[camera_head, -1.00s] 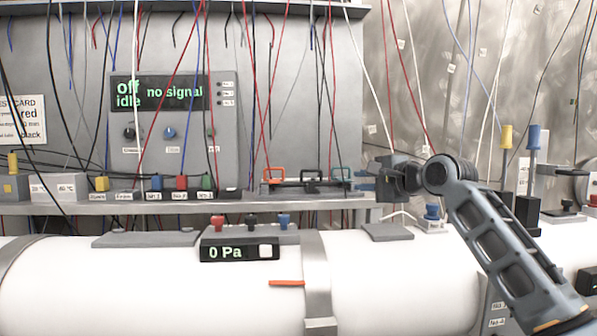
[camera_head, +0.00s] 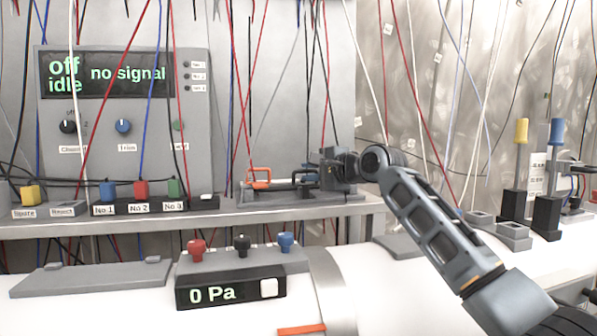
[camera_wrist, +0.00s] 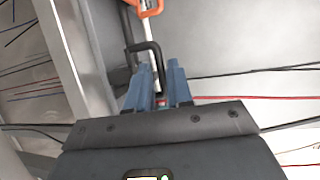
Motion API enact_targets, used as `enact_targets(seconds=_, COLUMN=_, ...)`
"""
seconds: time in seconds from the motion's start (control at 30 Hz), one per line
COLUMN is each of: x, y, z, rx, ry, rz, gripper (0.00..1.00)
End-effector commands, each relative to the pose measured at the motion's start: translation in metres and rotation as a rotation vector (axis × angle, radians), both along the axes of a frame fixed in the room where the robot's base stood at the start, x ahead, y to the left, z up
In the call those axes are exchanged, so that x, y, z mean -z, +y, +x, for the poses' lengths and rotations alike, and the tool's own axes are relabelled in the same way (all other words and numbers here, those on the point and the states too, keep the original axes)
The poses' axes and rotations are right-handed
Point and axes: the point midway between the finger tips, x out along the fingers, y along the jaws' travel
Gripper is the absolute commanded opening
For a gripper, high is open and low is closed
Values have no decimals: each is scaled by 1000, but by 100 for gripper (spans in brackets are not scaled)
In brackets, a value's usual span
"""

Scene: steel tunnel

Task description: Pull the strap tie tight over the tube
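The white tube (camera_head: 400,290) lies across the foreground. A grey band (camera_head: 335,290) wraps over it. A flat orange-red strip (camera_head: 302,329) shows beside the band at the bottom edge; I cannot tell whether it is the strap tie's end. My gripper (camera_head: 318,186) is up at the shelf, well above the tube, at the right end of a rack with looped handles. In the wrist view its blue fingers (camera_wrist: 159,85) stand close together by a black looped handle (camera_wrist: 147,48). Whether they hold it is unclear. An orange handle (camera_head: 260,177) is left of my gripper.
A pressure box (camera_head: 230,290) reading "0 Pa", with red, black and blue knobs, sits on the tube left of the band. A panel (camera_head: 125,128) reads "off idle no signal". Thin wires hang across the scene. Black posts (camera_head: 547,215) with coloured tops stand at the right.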

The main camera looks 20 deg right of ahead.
Motion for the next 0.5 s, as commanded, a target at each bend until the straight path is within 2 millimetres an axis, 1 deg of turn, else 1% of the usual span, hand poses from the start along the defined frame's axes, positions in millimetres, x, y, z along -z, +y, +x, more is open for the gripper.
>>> enact_targets(seconds=0.03, x=-1, y=3, z=7, rx=0, ry=1, rz=-2, gripper=21)
enact_targets(seconds=0.2, x=4, y=11, z=26, rx=-1, ry=1, rz=1, gripper=21)
enact_targets(seconds=0.33, x=5, y=15, z=35, rx=0, ry=0, rz=-1, gripper=21)
enact_targets(seconds=0.5, x=7, y=17, z=41, rx=0, ry=0, rz=0, gripper=21)
